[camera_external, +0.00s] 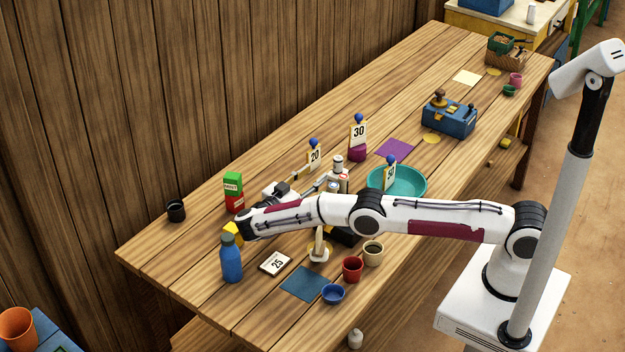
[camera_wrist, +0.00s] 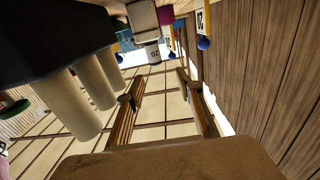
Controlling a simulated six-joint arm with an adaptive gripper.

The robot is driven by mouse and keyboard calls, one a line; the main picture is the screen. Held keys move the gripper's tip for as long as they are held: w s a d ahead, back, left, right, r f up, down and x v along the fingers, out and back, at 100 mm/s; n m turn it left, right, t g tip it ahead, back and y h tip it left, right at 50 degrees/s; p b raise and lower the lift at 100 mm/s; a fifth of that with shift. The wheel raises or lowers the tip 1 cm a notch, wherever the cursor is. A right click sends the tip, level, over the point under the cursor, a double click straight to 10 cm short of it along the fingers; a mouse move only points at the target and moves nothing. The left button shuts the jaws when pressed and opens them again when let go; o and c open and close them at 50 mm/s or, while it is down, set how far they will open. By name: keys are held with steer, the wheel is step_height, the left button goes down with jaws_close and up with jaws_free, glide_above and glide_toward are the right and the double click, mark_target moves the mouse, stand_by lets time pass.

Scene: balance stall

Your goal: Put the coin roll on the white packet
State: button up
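My gripper (camera_external: 334,181) is over the middle of the table, its wrist at the left and its fingers pointing right. A small pale piece with a reddish mark (camera_external: 343,182) shows at the fingertips; I cannot tell whether it is held or only behind them. A short whitish cylinder (camera_external: 338,162) shows just above it. I cannot tell which of these, if either, is the coin roll or the white packet. In the wrist view, pale blocks (camera_wrist: 142,18) show at the top and tan cylinders (camera_wrist: 72,105) at the left, unclear.
A teal bowl (camera_external: 412,181) is right of the gripper. Number cards 20 (camera_external: 315,157) and 30 (camera_external: 358,133) stand behind it. A blue bottle (camera_external: 231,259), a red cup (camera_external: 352,269) and a cream cup (camera_external: 373,253) stand in front. A blue box (camera_external: 449,118) stands farther right.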

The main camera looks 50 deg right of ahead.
steer(key=w+d+r+n+t+y, duration=0.1)
steer(key=w+r+n+t+y, duration=0.1)
steer(key=w+r+t, duration=0.8)
steer(key=w+d+r+n+t+y, duration=0.15)
steer(key=w+r, duration=0.45)
steer(key=r, duration=1)
steer(key=s+a+r+n+t+y, duration=0.35)
steer(key=r+n+y, duration=0.2)
steer(key=r, duration=0.25)
steer(key=s+a+r+n+t+y, duration=0.2)
steer(key=a+r+n+t+y, duration=0.15)
steer(key=r+y, duration=0.4)
steer(key=s+a+f+n+g+y, duration=0.1)
steer(key=s+a+n+g+y, duration=0.15)
steer(key=s, duration=0.75)
steer(key=s+a+f+n+g+y, duration=0.1)
steer(key=s+n+g, duration=0.15)
steer(key=s, duration=0.75)
steer(key=s+d+f+g, duration=0.2)
steer(key=s+f, duration=0.4)
steer(key=s, duration=0.5)
steer(key=s+d+f+g+h, duration=0.1)
steer(key=s+d+f+g, duration=0.1)
steer(key=s+f, duration=0.5)
steer(key=s+d+f+n+g+h, duration=0.1)
steer(key=s+f, duration=0.6)
steer(key=s, duration=0.8)
steer(key=shift+s+d+g, duration=0.35)
steer(key=shift+d+g, duration=0.55)
steer(key=shift+g, duration=0.25)
